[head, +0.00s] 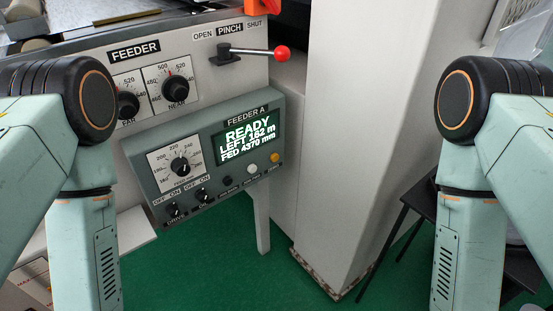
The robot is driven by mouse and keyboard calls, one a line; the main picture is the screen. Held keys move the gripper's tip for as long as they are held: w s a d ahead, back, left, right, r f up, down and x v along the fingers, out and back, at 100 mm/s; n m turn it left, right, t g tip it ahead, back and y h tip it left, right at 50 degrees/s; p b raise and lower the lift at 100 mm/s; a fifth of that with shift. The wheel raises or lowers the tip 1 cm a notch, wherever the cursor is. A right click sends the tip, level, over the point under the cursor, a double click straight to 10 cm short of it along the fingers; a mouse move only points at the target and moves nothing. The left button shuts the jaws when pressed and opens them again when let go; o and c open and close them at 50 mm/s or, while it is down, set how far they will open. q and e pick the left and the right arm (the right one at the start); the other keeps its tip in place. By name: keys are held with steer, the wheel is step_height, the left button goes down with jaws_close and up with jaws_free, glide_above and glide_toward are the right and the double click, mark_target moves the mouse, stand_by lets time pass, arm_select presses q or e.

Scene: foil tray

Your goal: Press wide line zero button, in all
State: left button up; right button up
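A grey-green control panel (216,121) marked FEEDER A stands tilted at the centre. Its lit screen (247,138) reads READY, a LEFT figure in metres and FED 4370 mm. Below the screen is a row of three round buttons: a black one (227,181), a white one (252,169) and an orange one (275,157). The small labels under them are too blurred to read, so I cannot tell which is line zero. My two arms come in at the left and right edges, apart from the panel. Both grippers are out of view.
The panel also has a dial (180,167) and two OFF/ON switches, DRIVE (174,210) and another (202,195). Above are FEEDER knobs (175,88) and a red-tipped PINCH lever (281,53). A pale column (365,130) stands right of the panel. Green floor (225,265) lies below.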

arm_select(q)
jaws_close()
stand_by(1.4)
